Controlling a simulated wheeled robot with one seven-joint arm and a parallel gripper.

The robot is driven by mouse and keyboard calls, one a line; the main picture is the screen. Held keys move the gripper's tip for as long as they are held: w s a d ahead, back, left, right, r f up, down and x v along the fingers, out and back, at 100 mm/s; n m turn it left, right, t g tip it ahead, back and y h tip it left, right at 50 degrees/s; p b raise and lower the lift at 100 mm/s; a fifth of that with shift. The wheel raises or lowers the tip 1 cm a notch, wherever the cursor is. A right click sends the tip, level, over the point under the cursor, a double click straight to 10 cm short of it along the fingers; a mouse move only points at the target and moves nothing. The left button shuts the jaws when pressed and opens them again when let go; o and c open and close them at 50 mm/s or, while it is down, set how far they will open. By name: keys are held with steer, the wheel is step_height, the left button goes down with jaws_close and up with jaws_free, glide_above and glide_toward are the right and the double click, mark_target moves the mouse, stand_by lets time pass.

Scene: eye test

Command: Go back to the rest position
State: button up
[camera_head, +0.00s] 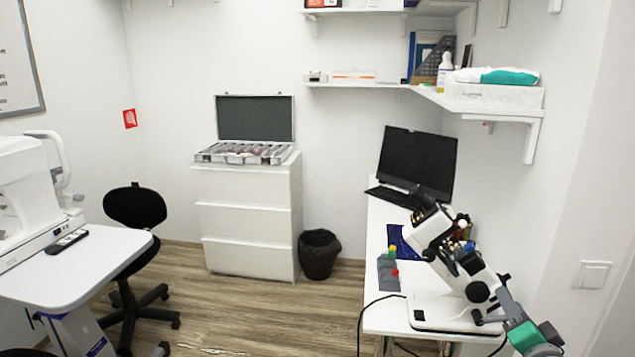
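A grey and green piece (525,332), which looks like part of my arm, enters at the bottom right. Its narrow grey end lies close to the lower right of a white and black optical instrument (430,235). I cannot tell whether the two touch. I cannot make out separate gripper fingers, nor whether anything is held. The instrument stands on a white desk (385,318), with its black eyepiece end pointing to the upper left.
A monitor (417,160) and keyboard (391,197) sit at the desk's back; a loose black cable hangs at its front. Shelves (430,92) line the wall above. A bin (319,254), drawers (245,218), chair (135,208) and left table (75,277) surround open wooden floor (270,300).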

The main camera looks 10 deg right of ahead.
steer(key=w+a+f+n+g+y+p, duration=0.2)
steer(key=w+a+n+g+y, duration=0.15)
steer(key=a, duration=0.55)
steer(key=w+a+f+n+g+y+p, duration=0.2)
steer(key=a+f+n+g+y, duration=0.15)
steer(key=a, duration=0.65)
steer(key=s+a+r+n+g+h+p, duration=0.2)
steer(key=s+a+n+g+p, duration=0.2)
steer(key=s+a+g, duration=0.3)
steer(key=s+a+n, duration=0.1)
steer(key=s+a, duration=0.4)
steer(key=s, duration=0.3)
steer(key=shift+s, duration=0.25)
